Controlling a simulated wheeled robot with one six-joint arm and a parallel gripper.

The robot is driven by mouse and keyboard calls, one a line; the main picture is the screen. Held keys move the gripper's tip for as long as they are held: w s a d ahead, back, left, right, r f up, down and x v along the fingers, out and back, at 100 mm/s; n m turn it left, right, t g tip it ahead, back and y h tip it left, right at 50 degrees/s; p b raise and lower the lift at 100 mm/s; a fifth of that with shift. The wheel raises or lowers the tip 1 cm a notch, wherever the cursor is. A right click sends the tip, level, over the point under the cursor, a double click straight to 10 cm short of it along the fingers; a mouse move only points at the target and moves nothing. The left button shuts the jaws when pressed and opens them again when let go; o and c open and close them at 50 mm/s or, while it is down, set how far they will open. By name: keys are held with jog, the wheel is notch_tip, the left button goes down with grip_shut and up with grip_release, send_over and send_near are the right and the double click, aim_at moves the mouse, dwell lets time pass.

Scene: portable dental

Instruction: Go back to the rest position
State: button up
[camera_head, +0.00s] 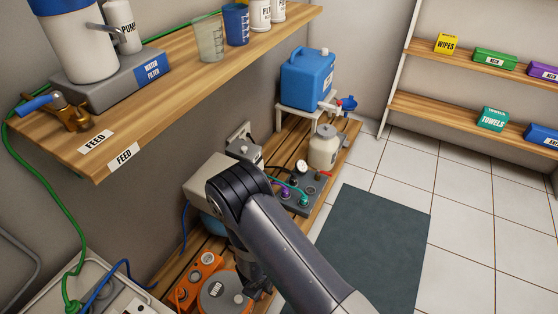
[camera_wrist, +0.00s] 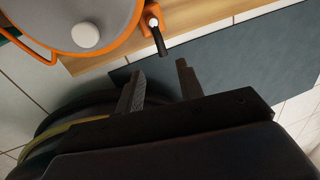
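My gripper (camera_wrist: 160,69) shows in the wrist view with its two dark fingers spread apart and nothing between them. It is open, just below an orange-framed unit with a grey round lid (camera_wrist: 92,22). A black-tipped lever (camera_wrist: 158,38) on that unit points toward the gap between the fingers; the fingers look apart from it. In the head view my arm reaches from the bottom up over the low wooden bench and bends down, hiding most of my gripper. The orange unit with the round grey lid marked WASTE or similar (camera_head: 223,297) stands below the arm.
A wooden shelf (camera_head: 185,75) with a water filter, cups and bottles overhangs at upper left. The low bench also holds a control box (camera_head: 300,192), a white jar (camera_head: 325,147) and a blue tank (camera_head: 307,78). The floor around the dark mat (camera_head: 376,240) is clear.

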jog(key=f+b, duration=0.1)
jog(key=f, duration=0.2)
jog(key=w+f+b, duration=0.1)
jog(key=f, duration=0.2)
jog(key=f+b, duration=0.2)
jog(key=f, duration=0.1)
jog(key=shift+w+d+f, duration=0.2)
jog(key=shift+w+d, duration=0.15)
jog(key=shift+r, duration=0.1)
jog(key=shift+r, duration=0.1)
